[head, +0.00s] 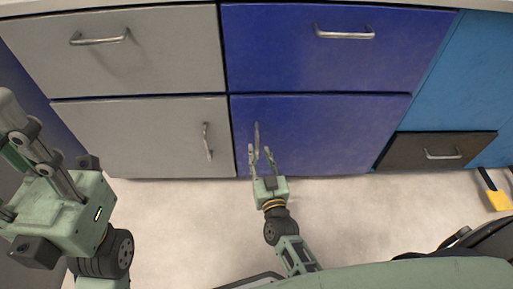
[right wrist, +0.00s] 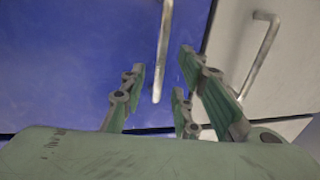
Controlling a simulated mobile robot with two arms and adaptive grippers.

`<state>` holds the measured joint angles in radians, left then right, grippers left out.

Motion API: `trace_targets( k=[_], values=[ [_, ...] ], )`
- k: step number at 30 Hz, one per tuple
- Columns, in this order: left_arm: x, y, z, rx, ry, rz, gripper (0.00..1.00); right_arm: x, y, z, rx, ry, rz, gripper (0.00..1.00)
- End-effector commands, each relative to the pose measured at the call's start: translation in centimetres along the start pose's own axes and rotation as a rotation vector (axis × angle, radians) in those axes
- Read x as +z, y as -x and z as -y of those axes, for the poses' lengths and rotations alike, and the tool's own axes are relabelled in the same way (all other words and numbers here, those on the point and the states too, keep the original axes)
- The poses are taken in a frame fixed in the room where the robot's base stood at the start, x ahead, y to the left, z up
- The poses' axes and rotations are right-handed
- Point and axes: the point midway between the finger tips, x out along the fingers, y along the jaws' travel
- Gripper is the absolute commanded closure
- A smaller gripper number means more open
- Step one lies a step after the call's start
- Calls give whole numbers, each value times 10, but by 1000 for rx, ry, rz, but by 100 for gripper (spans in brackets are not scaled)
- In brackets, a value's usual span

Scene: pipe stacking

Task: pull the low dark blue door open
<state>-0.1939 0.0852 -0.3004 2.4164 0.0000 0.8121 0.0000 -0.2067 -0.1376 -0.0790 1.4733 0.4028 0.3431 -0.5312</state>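The low dark blue door (head: 335,135) is shut, flush in the cabinet front under a dark blue drawer. Its upright metal handle (head: 257,136) is near the door's left edge; it also shows in the right wrist view (right wrist: 163,45). My right gripper (head: 261,152) is open in front of the handle's lower part. In the right wrist view its fingers (right wrist: 168,75) are spread, with the handle's lower end between them in the picture; I see no contact. My left gripper (head: 40,165) is at the far left, partly cut off, away from the door.
A dark blue drawer (head: 335,50) is above. A dark drawer (head: 440,150) is at right. The pale floor (head: 350,210) in front is clear.

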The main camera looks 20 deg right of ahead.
Motion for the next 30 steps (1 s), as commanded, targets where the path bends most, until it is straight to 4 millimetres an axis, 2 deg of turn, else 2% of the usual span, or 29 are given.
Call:
trace_targets(
  k=[3, 9, 19, 30],
  values=[
    [0, 0, -1, 10, -4, -27, 60, 3, -21, 0, 1, 0, -2, 71],
    [1, -6, -1, 21, -7, -51, 60, 3, -42, 0, 0, 1, 1, 71],
    [1, -9, -2, 24, -8, -55, 60, 1, -47, 0, 0, 1, 2, 71],
    [1, -8, -2, 24, -8, -54, 60, 1, -46, 0, -1, 1, 2, 100]
  ],
)
